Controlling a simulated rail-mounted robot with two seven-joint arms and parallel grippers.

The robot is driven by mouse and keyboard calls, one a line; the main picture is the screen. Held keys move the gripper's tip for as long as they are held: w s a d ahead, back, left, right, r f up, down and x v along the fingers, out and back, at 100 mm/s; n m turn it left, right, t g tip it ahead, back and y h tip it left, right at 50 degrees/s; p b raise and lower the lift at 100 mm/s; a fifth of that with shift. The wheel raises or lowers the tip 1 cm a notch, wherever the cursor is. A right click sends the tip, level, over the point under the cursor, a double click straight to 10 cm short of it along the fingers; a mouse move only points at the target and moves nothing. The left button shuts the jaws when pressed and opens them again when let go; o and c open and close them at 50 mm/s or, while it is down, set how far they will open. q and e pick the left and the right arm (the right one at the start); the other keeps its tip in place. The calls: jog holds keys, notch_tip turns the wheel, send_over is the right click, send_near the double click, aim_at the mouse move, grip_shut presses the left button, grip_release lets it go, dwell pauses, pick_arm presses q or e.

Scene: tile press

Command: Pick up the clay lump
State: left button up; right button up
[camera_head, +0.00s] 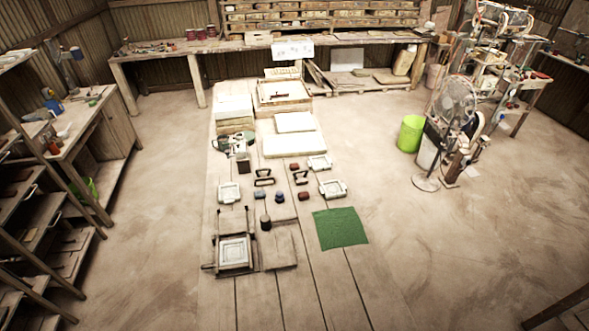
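Several small lump-like pieces sit in the middle of the long plank surface: a dark grey one (260,194), a bluish one (279,197), a reddish one (304,196) and a dark upright one (266,222). They are too small to tell which is the clay lump. A tile press with a pale square plate (234,250) stands at the near left of the planks. Neither of my grippers is in view, and nothing touches the small pieces.
A green mat (340,228) lies right of the pieces. Pale square frames (229,192) (332,188) and dark handled tools (264,178) lie around them. White slabs (292,144) are farther back. A fan (455,100) and green bucket (411,133) stand at right. The near planks are clear.

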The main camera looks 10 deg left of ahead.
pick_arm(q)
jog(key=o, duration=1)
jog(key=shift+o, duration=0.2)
